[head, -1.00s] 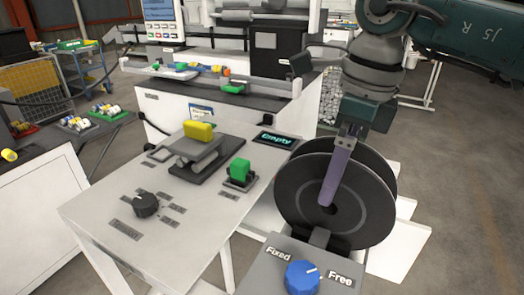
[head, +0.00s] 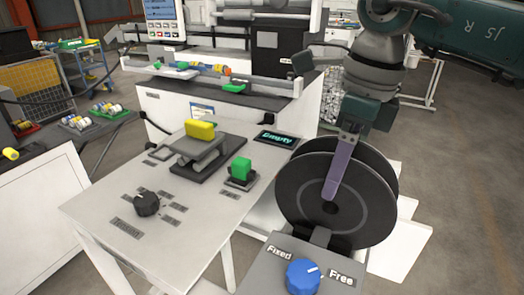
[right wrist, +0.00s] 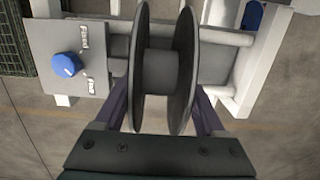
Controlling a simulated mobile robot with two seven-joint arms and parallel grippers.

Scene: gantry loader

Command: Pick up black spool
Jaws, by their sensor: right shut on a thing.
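The large black spool (head: 300,188) sits upright on its holder behind the grey panel with the blue knob, at the lower right of the head view. It also shows in the right wrist view, with its two flanges (right wrist: 183,75) and the hub between them. My right gripper (head: 331,190) comes down over the spool, with one purple finger across the front flange near its centre. In the right wrist view the fingers (right wrist: 161,100) lie on the outer sides of both flanges, shut on the spool. My left gripper is not in view.
The grey panel (head: 258,276) has a blue knob (head: 302,277) between "Fixed" and "Free". A white table (head: 115,215) left of the spool carries a yellow block (head: 200,130), a green block (head: 240,167) and a display reading "Empty" (head: 277,138). Open floor lies at right.

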